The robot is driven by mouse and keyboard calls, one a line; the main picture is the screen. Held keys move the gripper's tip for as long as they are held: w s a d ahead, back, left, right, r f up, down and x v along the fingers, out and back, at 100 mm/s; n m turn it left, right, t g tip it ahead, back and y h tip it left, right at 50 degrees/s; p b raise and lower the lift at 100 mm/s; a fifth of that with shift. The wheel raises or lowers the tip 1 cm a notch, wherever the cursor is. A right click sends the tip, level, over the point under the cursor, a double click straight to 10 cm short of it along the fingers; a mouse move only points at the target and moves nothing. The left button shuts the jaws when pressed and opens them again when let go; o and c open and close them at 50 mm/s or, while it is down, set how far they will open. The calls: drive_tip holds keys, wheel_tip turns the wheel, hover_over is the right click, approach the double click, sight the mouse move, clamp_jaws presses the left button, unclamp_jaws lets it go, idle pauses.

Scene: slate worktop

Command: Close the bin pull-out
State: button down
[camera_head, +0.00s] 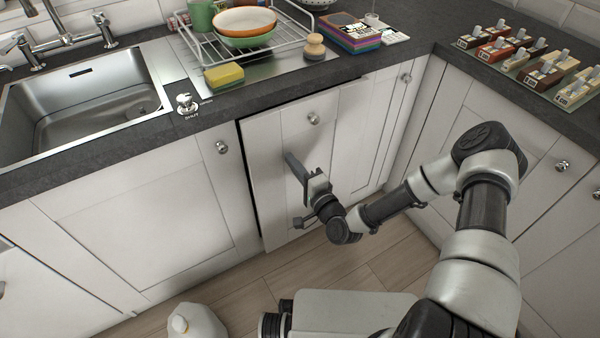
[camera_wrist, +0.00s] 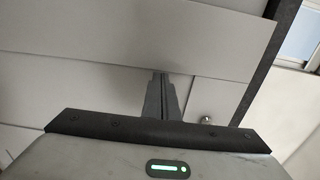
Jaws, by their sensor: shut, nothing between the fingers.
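The bin pull-out is a white panelled front (camera_head: 265,150) with a round metal knob (camera_head: 313,118), under the worktop right of the sink. It stands slightly proud of its neighbours, with a dark gap down its left edge. Its inside is hidden. My gripper (camera_head: 289,157) is shut and empty, its fingertips at the middle of the front, below and left of the knob. In the wrist view my gripper (camera_wrist: 160,76) points at the white front (camera_wrist: 190,50). I cannot tell whether the tips touch it.
Cabinet doors flank the front, the left one with a knob (camera_head: 221,147). The slate worktop (camera_head: 270,95) overhangs above, bearing a dish rack (camera_head: 245,45) and a sponge (camera_head: 224,76). Wooden floor (camera_head: 350,270) is clear before the front.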

sight(284, 151)
drive_tip(key=shift+w+a, duration=0.1)
drive_tip(key=shift+w, duration=0.1)
drive_tip(key=b+x, duration=0.2)
drive_tip(key=x, duration=0.2)
drive_tip(key=shift+w+a+r, duration=0.15)
drive_tip(key=shift+w+r, duration=0.05)
drive_tip(key=shift+w, duration=0.1)
idle(0.3)
